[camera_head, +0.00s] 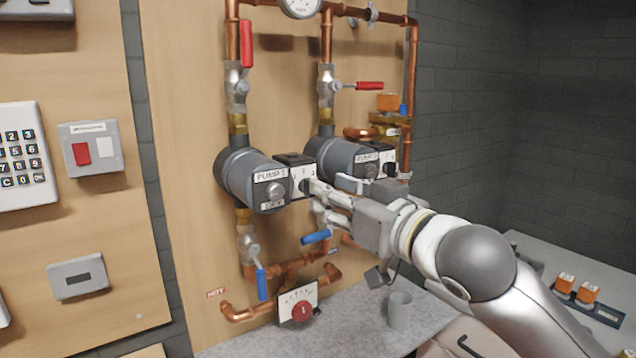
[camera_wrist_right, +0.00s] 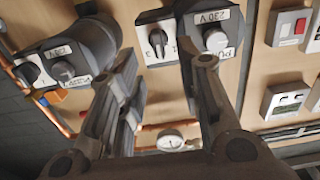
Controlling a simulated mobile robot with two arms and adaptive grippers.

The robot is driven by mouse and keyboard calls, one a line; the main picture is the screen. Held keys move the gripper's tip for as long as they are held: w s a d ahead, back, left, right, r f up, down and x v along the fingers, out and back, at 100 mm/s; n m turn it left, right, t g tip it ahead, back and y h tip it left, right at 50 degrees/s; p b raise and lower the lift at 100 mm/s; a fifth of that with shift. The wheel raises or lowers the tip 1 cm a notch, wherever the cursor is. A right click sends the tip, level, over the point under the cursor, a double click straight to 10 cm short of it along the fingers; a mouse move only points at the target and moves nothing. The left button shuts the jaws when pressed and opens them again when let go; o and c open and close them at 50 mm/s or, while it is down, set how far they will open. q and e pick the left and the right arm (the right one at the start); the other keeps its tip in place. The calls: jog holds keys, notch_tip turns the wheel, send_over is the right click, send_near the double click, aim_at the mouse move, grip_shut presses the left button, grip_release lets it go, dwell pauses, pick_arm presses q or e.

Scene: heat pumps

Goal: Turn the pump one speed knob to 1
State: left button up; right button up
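Pump one (camera_head: 240,178) is a grey cylinder on the pipes, with a "PUMP 1" label and a silver round cap. Its speed knob (camera_head: 305,185) is a small black knob on a white plate right of the cap, partly covered by my right gripper (camera_head: 316,195). In the right wrist view, which looks upside down, the speed knob (camera_wrist_right: 157,38) shows beyond and between the two fingers. The right gripper (camera_wrist_right: 164,62) is open, its fingers wide apart and nothing between them. Contact with the pump front cannot be told. The exact knob setting is unclear. My left gripper is not in view.
Pump two (camera_head: 335,155) sits close to the right. A red-handled valve (camera_head: 247,45) is above and a blue-handled valve (camera_head: 262,283) below. A red dial (camera_head: 302,311) is low on the board. A grey cup (camera_head: 400,310) stands on the counter (camera_head: 345,335).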

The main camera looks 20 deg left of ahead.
jog(key=shift+p+x, duration=0.4)
jog(key=shift+x, duration=2)
grip_shut()
